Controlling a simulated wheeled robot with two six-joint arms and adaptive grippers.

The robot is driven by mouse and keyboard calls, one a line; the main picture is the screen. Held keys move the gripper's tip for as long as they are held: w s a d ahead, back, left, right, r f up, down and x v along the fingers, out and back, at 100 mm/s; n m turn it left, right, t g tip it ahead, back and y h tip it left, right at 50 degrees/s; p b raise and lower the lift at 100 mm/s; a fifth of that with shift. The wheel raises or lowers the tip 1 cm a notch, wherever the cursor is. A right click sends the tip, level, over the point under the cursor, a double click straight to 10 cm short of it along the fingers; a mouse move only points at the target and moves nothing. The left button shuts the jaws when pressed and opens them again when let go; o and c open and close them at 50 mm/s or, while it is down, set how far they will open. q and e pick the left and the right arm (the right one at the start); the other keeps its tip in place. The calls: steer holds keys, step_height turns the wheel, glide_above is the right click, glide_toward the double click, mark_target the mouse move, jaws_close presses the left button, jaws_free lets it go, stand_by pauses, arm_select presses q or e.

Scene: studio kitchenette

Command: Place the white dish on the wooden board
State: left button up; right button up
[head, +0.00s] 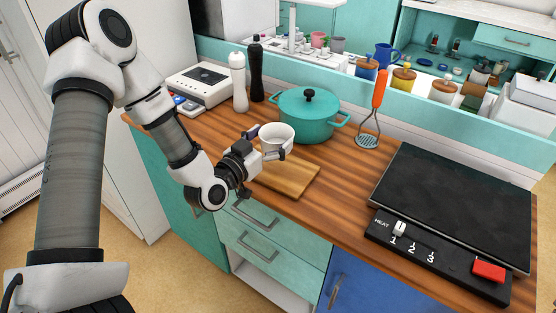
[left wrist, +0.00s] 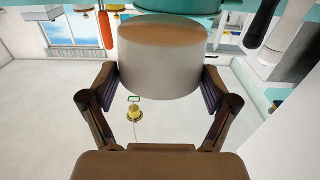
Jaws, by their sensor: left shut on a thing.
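The white dish (head: 276,137) is a small round bowl, held upright above the wooden board in the head view. My left gripper (head: 271,146) is shut on it, with a finger on each side. In the left wrist view the dish (left wrist: 160,62) fills the space between the fingers of my left gripper (left wrist: 162,88). The wooden board (head: 288,180) lies flat on the counter near its front edge, below the dish. The gripper and dish hide part of the board. My right gripper is in neither view.
A teal pot (head: 308,115) stands just behind the dish. A white bottle (head: 238,82) and a black mill (head: 257,72) stand to its left. A black hob (head: 455,205) is at right. Counter between board and hob is clear.

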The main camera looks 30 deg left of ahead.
arm_select(q)
step_height(320, 180, down, 6)
steer(key=shift+w+f+b, duration=0.1)
steer(key=shift+b, duration=0.25)
steer(key=o, duration=1.2)
steer(key=shift+f, duration=0.1)
